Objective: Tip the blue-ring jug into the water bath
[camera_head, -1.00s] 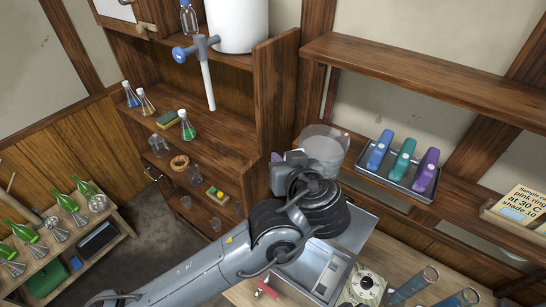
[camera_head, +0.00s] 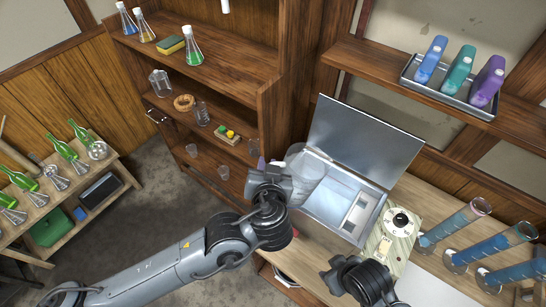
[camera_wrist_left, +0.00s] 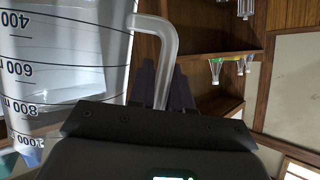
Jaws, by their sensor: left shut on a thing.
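My left gripper (camera_head: 268,180) is shut on the handle of a clear graduated jug (camera_head: 304,172). In the left wrist view the jug (camera_wrist_left: 60,70) fills the left side, its printed numbers upside down, with a bluish patch near the 1000 mark. The handle (camera_wrist_left: 165,60) runs down between my dark fingers. In the head view the jug is at the left end of the metal water bath (camera_head: 322,219), overlapping its edge. I cannot tell its exact tilt or whether it touches the bath. The bath's lid (camera_head: 365,140) stands open. My right gripper (camera_head: 338,278) shows partly at the bottom; its jaws are unclear.
A tray of coloured bottles (camera_head: 450,92) sits on the upper shelf. A shelf unit (camera_head: 235,90) with glassware is behind left.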

